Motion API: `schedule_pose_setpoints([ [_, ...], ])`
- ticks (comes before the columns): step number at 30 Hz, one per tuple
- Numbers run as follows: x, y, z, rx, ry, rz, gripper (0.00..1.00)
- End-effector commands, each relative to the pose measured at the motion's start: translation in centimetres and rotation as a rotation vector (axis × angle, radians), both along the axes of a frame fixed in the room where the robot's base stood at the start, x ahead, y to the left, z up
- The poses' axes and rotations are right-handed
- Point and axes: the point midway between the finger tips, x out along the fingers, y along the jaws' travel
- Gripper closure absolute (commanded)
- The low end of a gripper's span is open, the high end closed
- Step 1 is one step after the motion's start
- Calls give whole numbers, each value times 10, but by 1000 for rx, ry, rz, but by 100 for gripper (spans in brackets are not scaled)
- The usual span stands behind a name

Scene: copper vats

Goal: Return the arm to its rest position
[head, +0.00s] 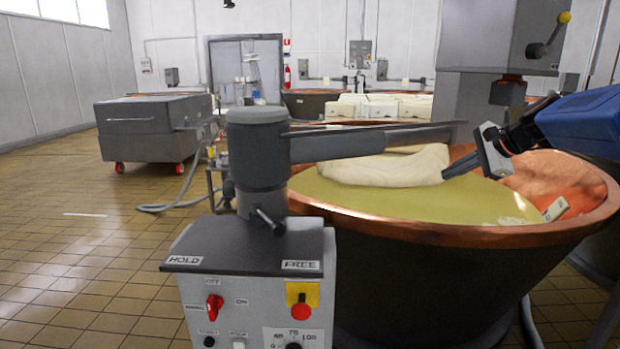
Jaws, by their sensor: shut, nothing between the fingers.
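My gripper (462,166) is at the right of the head view, on the end of my blue and black arm (590,118). Its fingers are shut and point left and slightly down, over the copper vat (545,236). The fingertips overlap the right end of a pale cloth-like mass (385,168) in the picture. I cannot tell whether they touch it. The vat holds yellow-green liquid (400,205), and the pale mass lies along its far side.
A grey control post (258,150) with a horizontal bar (375,142) stands in front of the vat at left. A grey machine column (480,60) rises behind the vat. A wheeled grey tank (152,128) stands far left. The tiled floor at left is mostly clear.

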Motion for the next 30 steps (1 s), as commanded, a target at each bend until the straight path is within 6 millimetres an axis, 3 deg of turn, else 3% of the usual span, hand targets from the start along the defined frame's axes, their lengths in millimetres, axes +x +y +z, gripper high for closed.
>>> schedule_pose_setpoints([
  [1,-19,16,-6,-51,0,44,100],
  [6,-81,53,-33,-239,-1,205,100],
  [15,-192,94,-88,-563,-14,505,100],
  [24,-297,104,-152,-875,-37,828,100],
  [30,-351,98,-192,-1056,-56,1021,100],
])
